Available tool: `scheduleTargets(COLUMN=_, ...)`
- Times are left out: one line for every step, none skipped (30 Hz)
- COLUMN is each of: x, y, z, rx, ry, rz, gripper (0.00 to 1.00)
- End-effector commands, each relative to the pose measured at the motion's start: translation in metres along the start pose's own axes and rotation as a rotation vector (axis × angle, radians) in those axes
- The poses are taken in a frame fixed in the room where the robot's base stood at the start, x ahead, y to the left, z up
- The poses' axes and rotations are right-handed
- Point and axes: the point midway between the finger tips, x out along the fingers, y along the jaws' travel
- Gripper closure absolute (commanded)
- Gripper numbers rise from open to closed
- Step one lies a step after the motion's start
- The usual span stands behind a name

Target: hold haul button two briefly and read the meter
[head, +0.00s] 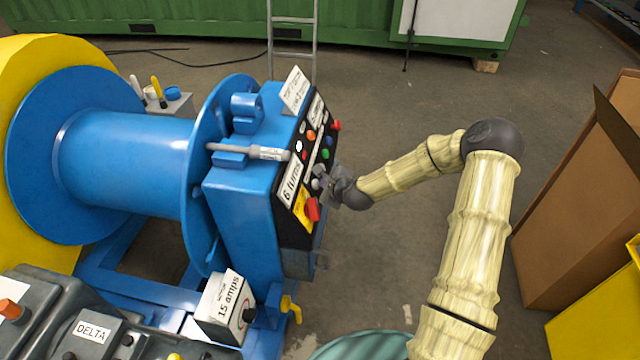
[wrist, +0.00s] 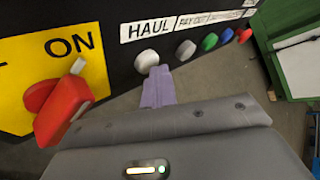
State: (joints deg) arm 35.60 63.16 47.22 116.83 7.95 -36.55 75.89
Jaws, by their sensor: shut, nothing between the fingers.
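The black control panel (head: 292,205) is on the blue winch's side. In the wrist view it carries a HAUL label (wrist: 149,28) with a pale round button (wrist: 147,61) below it. No number two is readable. My gripper (wrist: 160,72) is shut and empty, its tips at the lower right edge of the pale button; I cannot tell if they touch. My gripper (head: 322,183) is small at the panel in the head view. No meter needle is readable.
A red switch (wrist: 62,107) sits on a yellow ON plate (wrist: 84,42), left of my fingers. A box with a "15 amps" card (head: 229,296) stands below the panel. Cardboard boxes (head: 570,200) stand right of my arm.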

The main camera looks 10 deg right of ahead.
Motion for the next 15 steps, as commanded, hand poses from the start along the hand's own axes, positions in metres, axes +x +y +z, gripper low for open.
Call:
scheduleTargets(x=0.0001, y=0.0008, z=0.0006, rx=0.0, ry=-0.001, rz=0.002, gripper=1.0)
scheduleTargets(x=0.0001, y=0.0008, z=0.0006, rx=0.0, ry=-0.001, rz=0.002, gripper=1.0)
scheduleTargets(x=0.0001, y=0.0008, z=0.0006, rx=0.0, ry=-0.001, rz=0.002, gripper=1.0)
scheduleTargets(x=0.0001, y=0.0008, z=0.0006, rx=0.0, ry=-0.001, rz=0.002, gripper=1.0)
scheduleTargets(x=0.0001, y=0.0008, z=0.0006, rx=0.0, ry=-0.001, rz=0.002, gripper=1.0)
scheduleTargets(x=0.0, y=0.0008, z=0.0005, rx=0.0, ry=-0.001, rz=0.002, gripper=1.0)
scheduleTargets(x=-0.0002, y=0.0006, z=0.0004, rx=0.0, ry=-0.001, rz=0.002, gripper=1.0)
scheduleTargets(x=-0.0006, y=0.0002, z=0.0002, rx=0.0, ry=-0.001, rz=0.002, gripper=1.0)
scheduleTargets(x=-0.0015, y=-0.0006, z=-0.0004, rx=0.0, ry=-0.001, rz=0.002, gripper=1.0)
scheduleTargets(x=-0.0023, y=-0.0014, z=-0.001, rx=0.0, ry=-0.001, rz=0.001, gripper=1.0)
scheduleTargets(x=-0.0033, y=-0.0023, z=-0.0017, rx=0.0, ry=0.0, rz=0.001, gripper=1.0)
scheduleTargets(x=-0.0047, y=-0.0034, z=-0.0026, rx=0.0, ry=0.0, rz=0.001, gripper=1.0)
scheduleTargets(x=-0.0057, y=-0.0043, z=-0.0033, rx=0.0, ry=0.0, rz=0.001, gripper=1.0)
scheduleTargets(x=-0.0068, y=-0.005, z=-0.004, rx=0.0, ry=-0.001, rz=0.001, gripper=1.0)
scheduleTargets(x=-0.0081, y=-0.0059, z=-0.0049, rx=0.0, ry=-0.001, rz=0.001, gripper=1.0)
